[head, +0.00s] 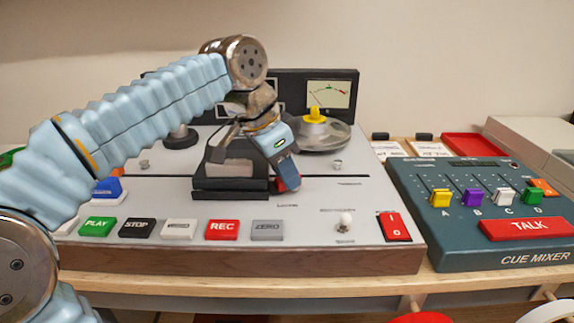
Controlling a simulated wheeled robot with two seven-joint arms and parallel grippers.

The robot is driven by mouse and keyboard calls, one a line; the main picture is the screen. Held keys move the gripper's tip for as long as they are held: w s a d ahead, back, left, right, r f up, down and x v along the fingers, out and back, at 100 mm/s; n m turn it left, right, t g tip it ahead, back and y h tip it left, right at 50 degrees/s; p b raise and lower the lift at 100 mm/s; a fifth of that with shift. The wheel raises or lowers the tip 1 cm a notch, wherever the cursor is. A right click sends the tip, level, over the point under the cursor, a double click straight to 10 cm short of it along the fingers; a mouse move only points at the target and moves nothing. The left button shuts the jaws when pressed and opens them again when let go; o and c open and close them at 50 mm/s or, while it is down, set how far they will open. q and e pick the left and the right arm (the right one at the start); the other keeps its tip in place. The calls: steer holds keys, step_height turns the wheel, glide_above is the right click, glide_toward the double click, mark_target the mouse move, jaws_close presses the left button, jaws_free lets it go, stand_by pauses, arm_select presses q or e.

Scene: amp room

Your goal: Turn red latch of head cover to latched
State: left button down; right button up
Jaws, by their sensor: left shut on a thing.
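The head cover (229,172) is a dark block with a grey top in the middle of the tape machine's grey deck. The red latch (291,184) shows as a small red patch at the cover's right side, mostly hidden by my gripper. My left gripper (286,178) points down at the latch and is shut on it. Its fingers hide how far the latch is turned. My right gripper is not in view.
A row of buttons, including the red REC button (222,230), lies along the machine's front. A toggle (345,222) and a red rocker switch (396,227) sit at front right. A reel with a yellow knob (315,115) stands behind. The cue mixer (450,240) is at right.

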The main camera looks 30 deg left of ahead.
arm_select(q)
steer(key=m, duration=0.1)
steer(key=m+h+p, duration=0.1)
steer(key=m+g, duration=0.1)
steer(key=m, duration=0.1)
steer(key=shift+w+a+r+p, duration=0.1)
steer(key=shift+w+a+p, duration=0.15)
steer(key=shift+p, duration=0.1)
steer(key=shift+m+g+h+p, duration=0.3)
steer(key=shift+m+p, duration=0.05)
steer(key=shift+m, duration=0.45)
steer(key=shift+w, duration=0.1)
steer(key=c, duration=1)
jaws_free()
steer(key=p+v, duration=0.3)
steer(key=v, duration=1)
steer(key=shift+a+r, duration=0.25)
